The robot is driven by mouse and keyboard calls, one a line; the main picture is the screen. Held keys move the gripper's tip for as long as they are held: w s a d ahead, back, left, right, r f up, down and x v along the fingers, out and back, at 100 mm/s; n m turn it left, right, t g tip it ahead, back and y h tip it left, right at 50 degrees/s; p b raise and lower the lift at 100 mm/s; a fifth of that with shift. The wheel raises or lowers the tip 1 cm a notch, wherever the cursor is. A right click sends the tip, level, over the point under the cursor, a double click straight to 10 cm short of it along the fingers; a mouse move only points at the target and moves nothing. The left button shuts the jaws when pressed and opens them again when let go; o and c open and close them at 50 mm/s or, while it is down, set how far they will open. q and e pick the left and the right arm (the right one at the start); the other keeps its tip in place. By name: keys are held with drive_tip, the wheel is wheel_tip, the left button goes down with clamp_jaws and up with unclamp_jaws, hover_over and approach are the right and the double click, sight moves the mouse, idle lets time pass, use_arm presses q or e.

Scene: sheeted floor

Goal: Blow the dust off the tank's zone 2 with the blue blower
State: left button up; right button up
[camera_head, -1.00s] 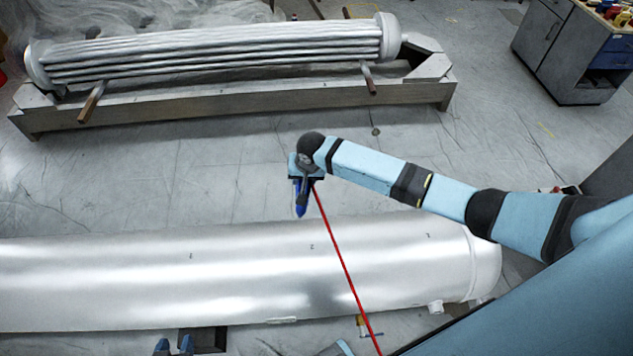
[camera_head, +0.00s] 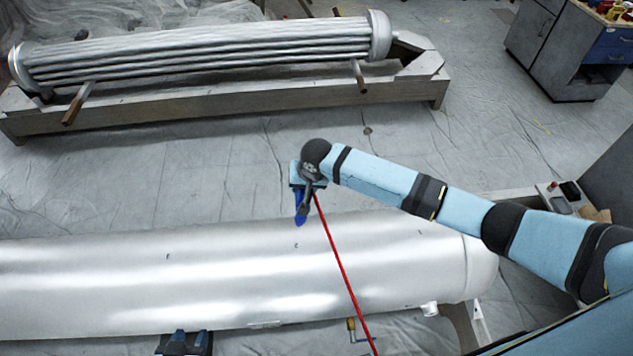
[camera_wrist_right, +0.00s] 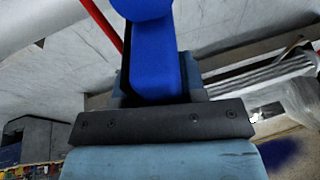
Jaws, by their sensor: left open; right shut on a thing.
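The silver tank (camera_head: 220,285) lies across the lower part of the head view, with small zone marks on top; the 2 (camera_head: 296,245) is near its middle. My right gripper (camera_head: 306,186) is shut on the blue blower (camera_head: 301,212), which points down at the tank's upper edge, just above the 2. I cannot tell whether its tip touches the tank. The blower (camera_wrist_right: 155,60) fills the middle of the right wrist view. My left gripper (camera_head: 187,340) is open and empty at the tank's near side, cut by the bottom edge. Dust on zone 2 is hard to make out.
A red hose (camera_head: 340,265) runs from the blower across the tank. A tube bundle (camera_head: 200,55) rests on a long stand (camera_head: 220,103) behind. A cabinet (camera_head: 560,50) stands at the back right. The sheeted floor between tank and stand is clear.

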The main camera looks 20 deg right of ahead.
use_arm(q)
drive_tip(key=shift+a+f+b, duration=0.1)
drive_tip(key=shift+f+b, duration=0.25)
drive_tip(key=shift+b, duration=0.5)
use_arm(e)
drive_tip(key=w+a, duration=0.2)
drive_tip(key=a, duration=0.7)
drive_tip(key=w+a, duration=0.2)
drive_tip(key=a, duration=0.7)
drive_tip(key=shift+a+r, duration=0.25)
drive_tip(key=shift+a, duration=0.1)
use_arm(q)
drive_tip(key=shift+r, duration=0.1)
use_arm(e)
drive_tip(key=shift+o, duration=0.2)
